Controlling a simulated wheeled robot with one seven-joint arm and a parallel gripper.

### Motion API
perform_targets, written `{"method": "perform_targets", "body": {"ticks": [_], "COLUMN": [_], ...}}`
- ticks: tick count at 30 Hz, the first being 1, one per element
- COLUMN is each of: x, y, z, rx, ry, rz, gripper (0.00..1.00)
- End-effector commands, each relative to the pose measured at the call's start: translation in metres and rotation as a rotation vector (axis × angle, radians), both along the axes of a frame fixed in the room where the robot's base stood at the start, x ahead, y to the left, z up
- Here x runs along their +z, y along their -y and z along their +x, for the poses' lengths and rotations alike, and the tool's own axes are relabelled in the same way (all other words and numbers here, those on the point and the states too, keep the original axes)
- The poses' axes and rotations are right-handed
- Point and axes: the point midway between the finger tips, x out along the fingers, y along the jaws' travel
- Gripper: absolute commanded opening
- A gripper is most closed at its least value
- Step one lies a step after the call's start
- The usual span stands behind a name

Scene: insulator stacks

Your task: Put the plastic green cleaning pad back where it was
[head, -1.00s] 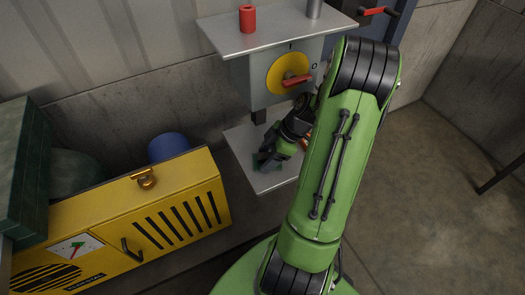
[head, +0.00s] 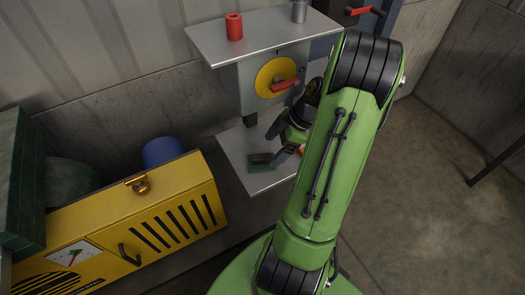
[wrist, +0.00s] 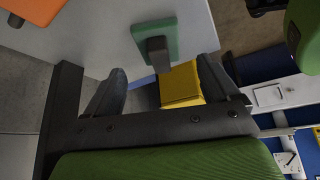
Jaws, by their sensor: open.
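The green cleaning pad (head: 262,168) with its dark handle lies on the lower metal shelf (head: 243,150), near the shelf's front edge. In the wrist view the green pad (wrist: 172,38) lies on the pale shelf (wrist: 110,45), its dark handle (wrist: 158,52) pointing toward the gap between my fingers. My gripper (wrist: 160,85) is open and empty, its fingers spread to either side and short of the handle. In the head view my gripper (head: 280,158) is just right of the pad, partly hidden behind my arm.
An orange item (wrist: 32,8) sits on the shelf in the wrist view. Above are an upper shelf (head: 265,34) with a red cylinder (head: 234,26) and a grey one (head: 299,11), and a red-handled yellow switch (head: 277,77). A yellow cabinet (head: 165,215) stands left. Floor at right is clear.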

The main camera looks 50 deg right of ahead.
Motion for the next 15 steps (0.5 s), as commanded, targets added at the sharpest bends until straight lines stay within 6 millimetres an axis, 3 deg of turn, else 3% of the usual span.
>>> {"method": "perform_targets", "body": {"ticks": [3, 9, 15], "x": [-0.002, -0.002, -0.003], "y": [0.028, 0.066, 0.08], "z": [-0.024, -0.054, -0.066], "rx": [-0.008, -0.004, -0.001], "ry": [-0.005, -0.004, -0.003], "rz": [0.004, 0.004, 0.003], "gripper": [0.88, 0.88, 0.88]}}
